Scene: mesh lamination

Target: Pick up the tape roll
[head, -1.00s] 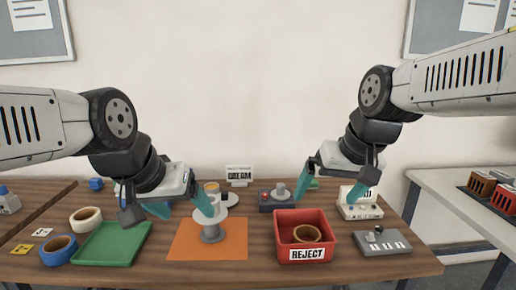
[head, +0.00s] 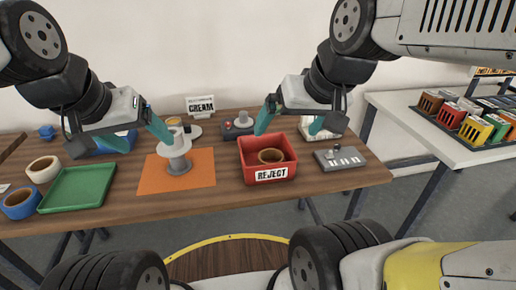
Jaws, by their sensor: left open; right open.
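A cream tape roll (head: 43,169) and a blue tape roll (head: 18,203) lie at the left end of the table, beside a green tray. My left gripper (head: 138,135) is open and empty, above the table between the green tray and the stand. My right gripper (head: 292,122) is open and empty, above and behind the bin.
The green tray (head: 78,190) is empty. The stand is on an orange mat (head: 152,178). A grey switch panel (head: 341,159) lies right of the bin. A CREAM sign (head: 200,105) stands at the back. A side table at right holds several coloured boxes (head: 475,129).

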